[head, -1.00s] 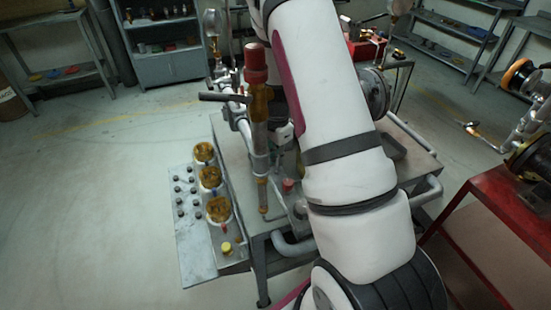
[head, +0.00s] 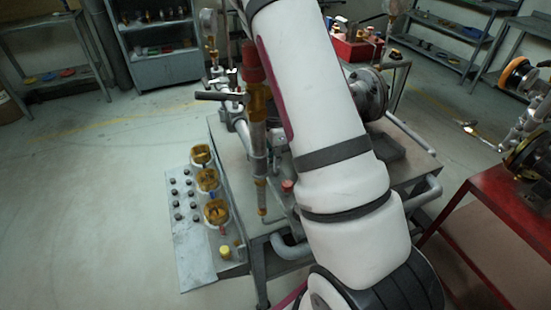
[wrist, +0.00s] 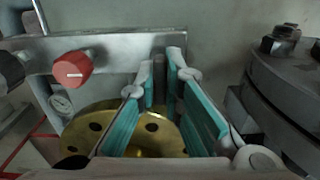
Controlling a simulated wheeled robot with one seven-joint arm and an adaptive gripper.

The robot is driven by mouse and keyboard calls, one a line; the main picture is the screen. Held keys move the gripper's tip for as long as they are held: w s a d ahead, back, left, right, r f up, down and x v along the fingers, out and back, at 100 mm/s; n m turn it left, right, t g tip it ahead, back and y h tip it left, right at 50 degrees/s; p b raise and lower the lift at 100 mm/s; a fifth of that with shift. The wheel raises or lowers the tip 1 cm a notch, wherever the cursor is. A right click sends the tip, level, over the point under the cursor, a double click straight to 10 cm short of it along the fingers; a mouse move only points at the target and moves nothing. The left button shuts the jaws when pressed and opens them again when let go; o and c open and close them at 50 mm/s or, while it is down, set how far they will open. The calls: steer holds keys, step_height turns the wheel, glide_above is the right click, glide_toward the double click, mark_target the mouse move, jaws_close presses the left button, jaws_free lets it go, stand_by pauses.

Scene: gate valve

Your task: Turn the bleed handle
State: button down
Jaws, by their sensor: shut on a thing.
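My gripper (wrist: 161,68) shows in the wrist view, its two teal-padded fingers reaching forward. They are closed on a narrow grey part between the fingertips, which I take to be the bleed handle; the fingers hide most of it. A flat grey bar (wrist: 115,50) runs from the left to just behind the fingertips. A red knob (wrist: 72,69) sits on this bar, left of the fingers. A brass disc (wrist: 100,128) with dark holes lies below the fingers. In the head view my arm hides the gripper and whatever it holds.
A large grey round flange (wrist: 285,100) with bolts stands close right of the fingers. In the head view, a red-capped upright pipe (head: 254,85) and a dark lever (head: 223,96) stand left of my arm. A red stand (head: 490,210) is at right. Open floor lies left.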

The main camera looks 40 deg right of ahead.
steer(key=c, duration=1.7)
jaws_free()
